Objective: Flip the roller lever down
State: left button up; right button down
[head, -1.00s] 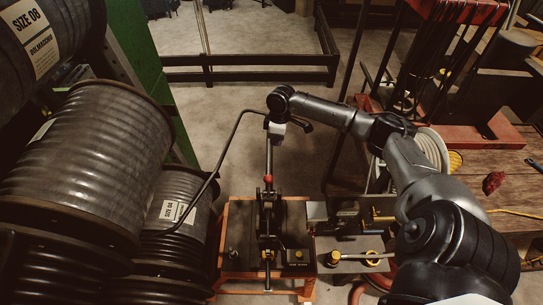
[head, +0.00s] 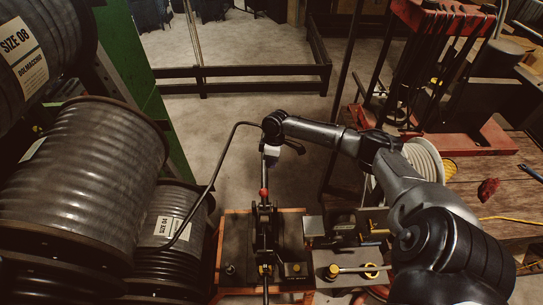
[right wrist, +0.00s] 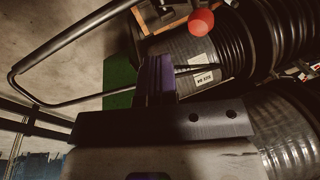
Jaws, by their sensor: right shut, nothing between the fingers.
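The machine (head: 285,262) stands on an orange-framed bench at the bottom middle of the head view. An upright lever with a red ball knob (head: 263,192) rises from it; I take this to be the roller lever. The red ball (right wrist: 200,21) also shows at the top of the right wrist view, apart from the fingers. My right gripper (head: 271,155) is just beyond the knob in the head view, pointing down, shut and empty. Its dark fingers (right wrist: 157,78) show together in the wrist view. Whether it touches the lever shaft, I cannot tell. My left gripper is out of view.
Large hose reels (head: 95,185) crowd the left side. A bent dark bar (head: 205,190) arcs between the reels and my right gripper. A wooden table (head: 510,165) with a red stand is at right. Open floor (head: 240,110) lies beyond the machine.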

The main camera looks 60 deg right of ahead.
jog(key=a+f+p, duration=0.1)
jog(key=a+f, duration=0.3)
jog(key=f, duration=0.2)
jog(key=shift+s+a+p, duration=0.3)
jog(key=shift+a+p, duration=0.1)
